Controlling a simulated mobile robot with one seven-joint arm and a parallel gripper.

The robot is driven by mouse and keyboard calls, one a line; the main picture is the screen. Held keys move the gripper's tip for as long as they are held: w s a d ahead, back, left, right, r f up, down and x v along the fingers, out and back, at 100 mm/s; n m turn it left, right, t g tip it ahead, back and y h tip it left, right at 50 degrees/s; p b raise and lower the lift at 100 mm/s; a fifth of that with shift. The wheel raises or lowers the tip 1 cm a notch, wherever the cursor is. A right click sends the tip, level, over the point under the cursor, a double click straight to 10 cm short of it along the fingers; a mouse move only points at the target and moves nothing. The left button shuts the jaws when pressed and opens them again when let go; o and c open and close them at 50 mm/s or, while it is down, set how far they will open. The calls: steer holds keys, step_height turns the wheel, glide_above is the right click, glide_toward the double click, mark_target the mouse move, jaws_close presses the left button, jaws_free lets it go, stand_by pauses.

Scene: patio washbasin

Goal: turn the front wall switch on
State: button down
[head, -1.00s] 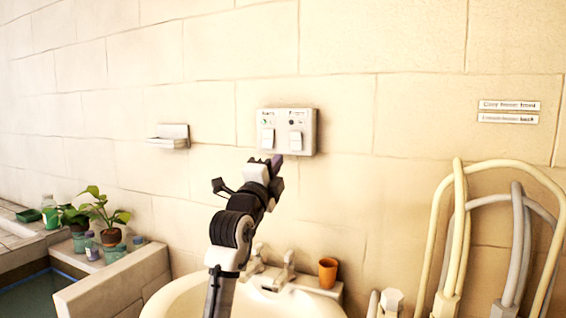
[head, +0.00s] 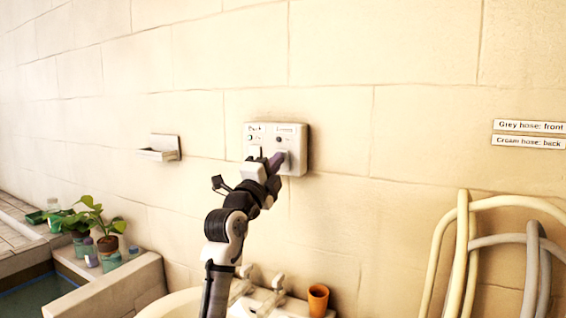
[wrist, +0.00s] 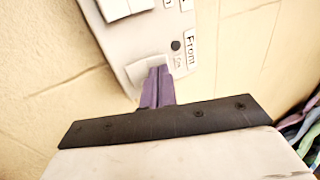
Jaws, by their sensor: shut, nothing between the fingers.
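A white switch panel (head: 300,135) is on the wall above the basin and also shows in the wrist view (wrist: 135,40). It has two rockers side by side. In the wrist view the label Front (wrist: 190,48) stands by a dark round indicator (wrist: 175,45). My gripper (head: 278,159) is shut and empty, its purple fingertips (wrist: 160,70) at the front rocker (wrist: 146,72), which they partly cover. I cannot tell if they touch it or how far it is tipped. The back rocker (wrist: 122,7) is to the left.
Below are the basin taps (head: 276,283) and an orange cup (head: 317,300). A soap shelf (head: 160,150) is on the wall at left. Potted plants (head: 105,240) stand far left. Cream and grey hoses (head: 463,240) hang at right under two label plates (head: 530,127).

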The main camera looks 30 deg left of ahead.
steer(key=shift+w+r, duration=0.1)
steer(key=shift+w, duration=0.1)
steer(key=shift+b, duration=0.3)
steer(key=shift+w+r, duration=0.15)
stand_by(0.3)
